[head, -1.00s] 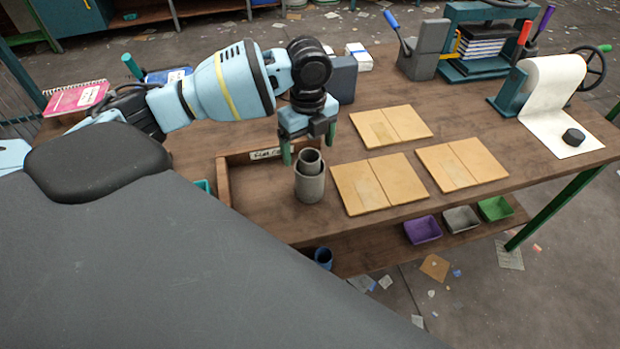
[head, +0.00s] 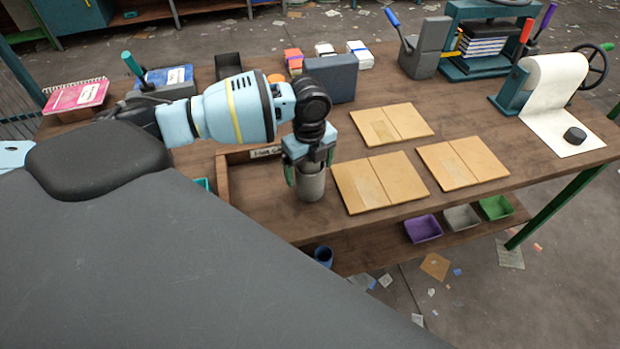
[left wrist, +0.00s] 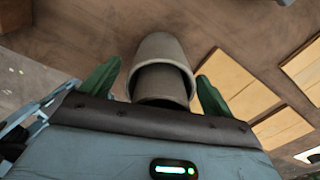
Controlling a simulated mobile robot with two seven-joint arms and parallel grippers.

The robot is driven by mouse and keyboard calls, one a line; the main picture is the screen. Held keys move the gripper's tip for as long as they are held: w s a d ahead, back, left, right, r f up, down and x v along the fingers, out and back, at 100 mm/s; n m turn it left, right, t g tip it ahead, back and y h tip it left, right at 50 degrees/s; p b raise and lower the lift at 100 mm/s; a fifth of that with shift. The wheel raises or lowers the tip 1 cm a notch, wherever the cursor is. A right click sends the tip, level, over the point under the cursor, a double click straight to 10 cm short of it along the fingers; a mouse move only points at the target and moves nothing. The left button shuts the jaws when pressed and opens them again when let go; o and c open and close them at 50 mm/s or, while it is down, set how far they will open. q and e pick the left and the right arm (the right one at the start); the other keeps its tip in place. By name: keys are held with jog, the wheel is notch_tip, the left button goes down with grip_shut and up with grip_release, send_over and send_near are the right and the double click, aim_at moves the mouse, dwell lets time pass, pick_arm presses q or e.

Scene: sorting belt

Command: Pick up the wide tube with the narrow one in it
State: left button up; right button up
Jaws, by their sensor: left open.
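The wide grey tube (head: 311,188) stands upright on the wooden table, left of the board panels. In the left wrist view the wide tube (left wrist: 159,47) shows with the narrow tube (left wrist: 160,84) inside it, its rim sticking out toward the camera. In the head view the narrow tube is hidden behind my gripper. My left gripper (head: 308,178) is right over the tubes, pointing down. Its green fingers (left wrist: 157,88) are open, one on each side of the tubes, with gaps showing in the wrist view. My right gripper is not in view.
Light wooden panels (head: 381,182) lie just right of the tubes. A low wooden tray edge (head: 222,180) with a label stands to the left. A dark blue box (head: 331,79) is behind the arm. The table's front edge is close in front of the tube.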

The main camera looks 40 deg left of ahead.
pick_arm(q)
jog(key=c, duration=1)
jog(key=shift+c, duration=0.3)
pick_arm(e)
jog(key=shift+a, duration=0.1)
pick_arm(q)
jog(key=shift+r, duration=0.15)
jog(key=s+r, duration=0.2)
jog(key=s, duration=0.6)
jog(key=s+d+r+p, duration=0.1)
jog(key=s+r, duration=0.1)
jog(key=s, duration=0.6)
jog(key=shift+r, duration=0.4)
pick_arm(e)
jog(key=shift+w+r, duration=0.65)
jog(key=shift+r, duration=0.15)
